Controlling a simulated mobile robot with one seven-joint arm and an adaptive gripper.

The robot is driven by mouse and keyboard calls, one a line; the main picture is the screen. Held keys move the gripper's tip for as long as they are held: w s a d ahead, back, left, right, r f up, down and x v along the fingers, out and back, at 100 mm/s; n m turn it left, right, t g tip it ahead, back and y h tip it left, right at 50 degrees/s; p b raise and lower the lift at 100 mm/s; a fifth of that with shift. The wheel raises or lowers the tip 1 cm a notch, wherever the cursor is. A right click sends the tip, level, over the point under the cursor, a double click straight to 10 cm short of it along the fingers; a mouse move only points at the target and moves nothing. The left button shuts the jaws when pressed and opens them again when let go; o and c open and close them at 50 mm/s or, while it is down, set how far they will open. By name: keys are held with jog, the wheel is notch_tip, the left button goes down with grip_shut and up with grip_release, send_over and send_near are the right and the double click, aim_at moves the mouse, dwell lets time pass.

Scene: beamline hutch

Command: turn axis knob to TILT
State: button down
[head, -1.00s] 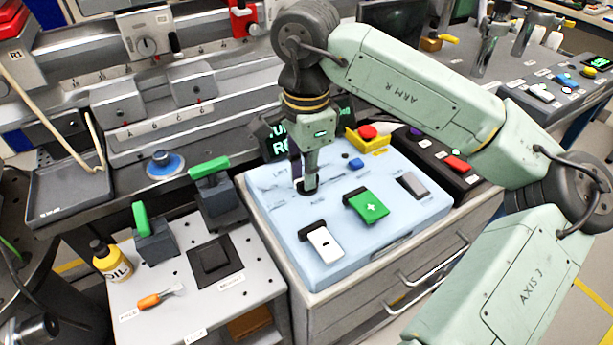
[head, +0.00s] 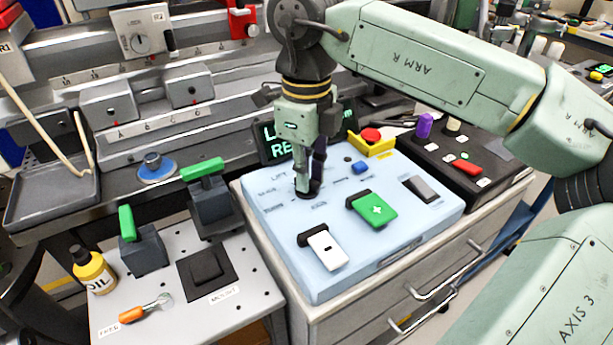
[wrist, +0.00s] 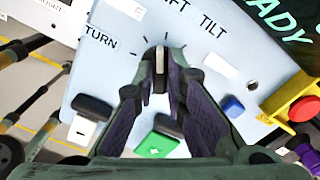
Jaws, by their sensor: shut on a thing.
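The black axis knob (wrist: 159,60) sits on the pale blue panel (head: 290,255). In the wrist view its light pointer mark faces up the picture, toward the partly hidden LIFT label (wrist: 178,5). The TILT label (wrist: 214,27) is to the right of that and the TURN label (wrist: 101,37) to the left. My gripper (head: 308,190) points down onto the panel and is shut on the knob, with a finger on each side in the wrist view (wrist: 156,80). In the head view the fingers mostly hide the knob.
Close by on the panel are a green-covered switch (head: 374,209), a white switch (head: 326,250), a grey rocker (head: 420,189) and a blue button (head: 359,167). A red emergency button (head: 371,135) on a yellow base stands behind. A dark display (head: 275,140) is partly hidden by my gripper.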

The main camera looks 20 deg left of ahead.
jog(key=m+b, duration=0.1)
jog(key=m, duration=0.4)
jog(key=shift+m, duration=0.4)
jog(key=shift+m+b, duration=0.5)
jog(key=shift+m, duration=1.6)
jog(key=c, duration=1.6)
grip_release()
jog(key=shift+c, duration=0.2)
notch_tip(320, 180, up, 12)
